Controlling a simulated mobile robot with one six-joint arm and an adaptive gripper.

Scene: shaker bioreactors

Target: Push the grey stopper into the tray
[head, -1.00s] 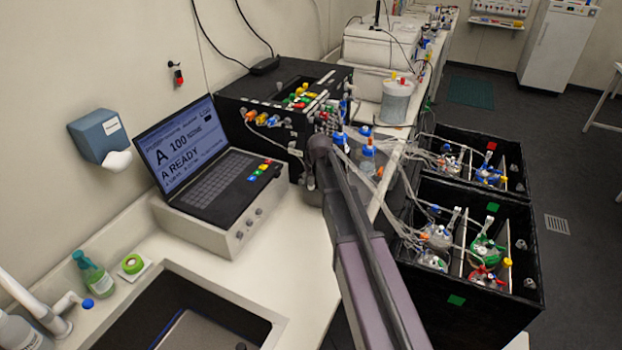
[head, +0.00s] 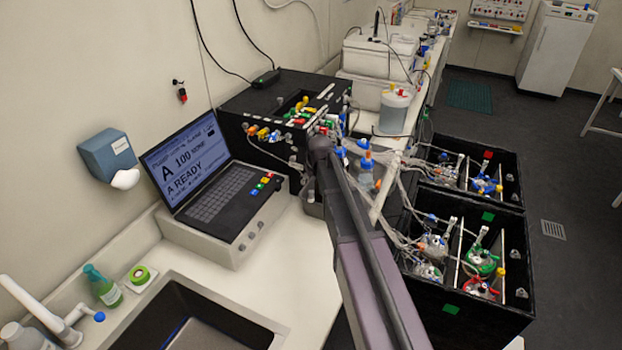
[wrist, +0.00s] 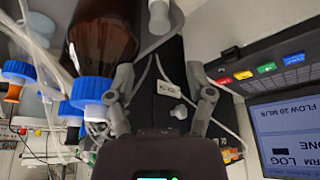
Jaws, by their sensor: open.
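In the wrist view my gripper (wrist: 163,90) is open, with its two grey fingers apart and nothing held between them. A small pale grey knob (wrist: 179,111), possibly the grey stopper, shows between the fingers over a dark surface, near a white label (wrist: 167,88). I cannot tell whether a finger touches it. An amber bottle (wrist: 103,35) and blue caps (wrist: 92,91) are close to the left finger. In the head view my arm hides the gripper's tips and the stopper. A grey tray-like edge (head: 312,204) shows beside my arm; I cannot tell if it is the tray.
An open laptop (head: 205,165) stands on the bench to the left. A black box with coloured fittings (head: 262,112) is behind it. Black crates with several vessels (head: 462,308) are at right. Loose tubing (wrist: 40,55) crowds the left finger. The bench front (head: 290,250) is clear.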

